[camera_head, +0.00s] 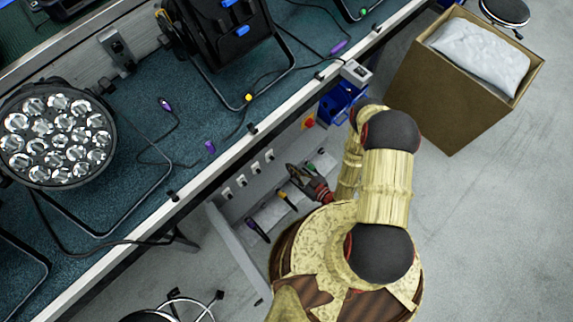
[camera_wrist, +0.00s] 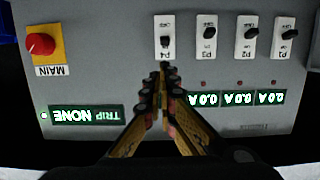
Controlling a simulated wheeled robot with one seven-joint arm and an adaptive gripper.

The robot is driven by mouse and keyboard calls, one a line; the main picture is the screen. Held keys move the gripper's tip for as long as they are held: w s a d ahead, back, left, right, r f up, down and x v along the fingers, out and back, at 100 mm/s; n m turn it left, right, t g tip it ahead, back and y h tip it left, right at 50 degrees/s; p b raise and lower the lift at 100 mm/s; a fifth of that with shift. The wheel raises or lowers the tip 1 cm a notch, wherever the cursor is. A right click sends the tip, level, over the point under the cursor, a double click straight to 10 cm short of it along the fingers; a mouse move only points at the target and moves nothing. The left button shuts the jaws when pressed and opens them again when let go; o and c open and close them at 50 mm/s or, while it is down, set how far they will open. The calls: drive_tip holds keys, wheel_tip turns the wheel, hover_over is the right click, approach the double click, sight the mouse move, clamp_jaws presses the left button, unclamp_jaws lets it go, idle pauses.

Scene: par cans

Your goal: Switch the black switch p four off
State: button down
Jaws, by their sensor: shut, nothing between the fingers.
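The switch P4 (camera_wrist: 165,42) is a black lever on a white plate, upside down in the wrist view. Its lever sits lower in the picture than those of P3 (camera_wrist: 209,32), P2 (camera_wrist: 251,34) and P1 (camera_wrist: 290,34) to its right. My gripper (camera_wrist: 162,70) is shut and empty, its tips just below the P4 plate. I cannot tell whether they touch the panel. The gripper hides the area under P4. In the head view my gripper (camera_head: 291,169) is at the grey panel (camera_head: 238,211), near its row of white switch plates.
A red MAIN knob (camera_wrist: 41,44) on a yellow plate is left of P4. A display (camera_wrist: 87,115) reads TRIP NONE; several others read 0.0 A. The bench (camera_head: 185,130) holds a round lamp (camera_head: 57,136). A cardboard box (camera_head: 440,100) stands at right.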

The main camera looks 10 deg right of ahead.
sight(270, 155)
drive_tip(key=shift+s+a+b+x, duration=0.15)
drive_tip(key=shift+b+x, duration=0.25)
drive_tip(key=shift+x, duration=1.2)
drive_tip(key=shift+s+a+b+x, duration=0.15)
drive_tip(key=shift+b+x, duration=0.25)
drive_tip(key=shift+x, duration=1.15)
drive_tip(key=shift+s+a+b+x, duration=0.15)
drive_tip(key=shift+b+x, duration=0.25)
drive_tip(key=shift+x, duration=1.2)
drive_tip(key=shift+w+f, duration=0.15)
drive_tip(key=shift+f, duration=0.65)
drive_tip(key=shift+r+p+v, duration=0.25)
drive_tip(key=shift+p+v, duration=0.3)
drive_tip(key=shift+v, duration=0.75)
drive_tip(key=shift+r+p+v, duration=0.25)
drive_tip(key=shift+p+v, duration=0.25)
drive_tip(key=shift+v, duration=0.75)
drive_tip(key=shift+r, duration=0.1)
